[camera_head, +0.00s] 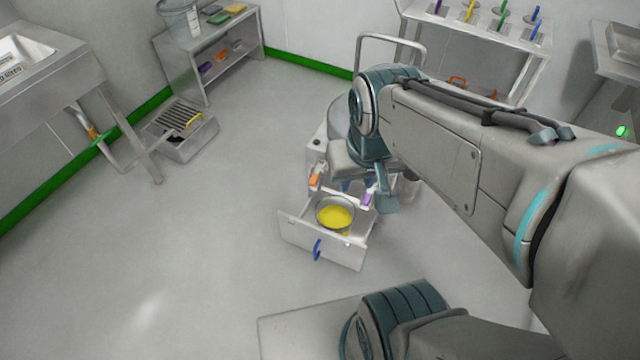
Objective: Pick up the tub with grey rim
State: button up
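A round tub with a grey rim (335,203) and yellow inside sits in the pulled-out drawer (350,255) near the middle of the head view. The drawer front has a blue handle (317,250). My gripper (366,191) is just above and behind the tub, near the back of the drawer, and appears apart from it. Teal parts of its end show, but the fingertips are not clear enough to tell open from shut. My wrist and forearm hide much of the unit behind the drawer.
An orange item (315,180) and a purple item (367,199) are beside the tub's back edge. A clear bucket (180,20) stands on a steel shelf (205,50) at the upper left. A sink (25,60) is at left. Floor left of the drawer is clear.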

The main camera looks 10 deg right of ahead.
aim_at(336, 213)
jog(key=u, duration=2.05)
jog(key=i, duration=1.2)
jog(key=z, duration=3.45)
jog(key=i, duration=0.5)
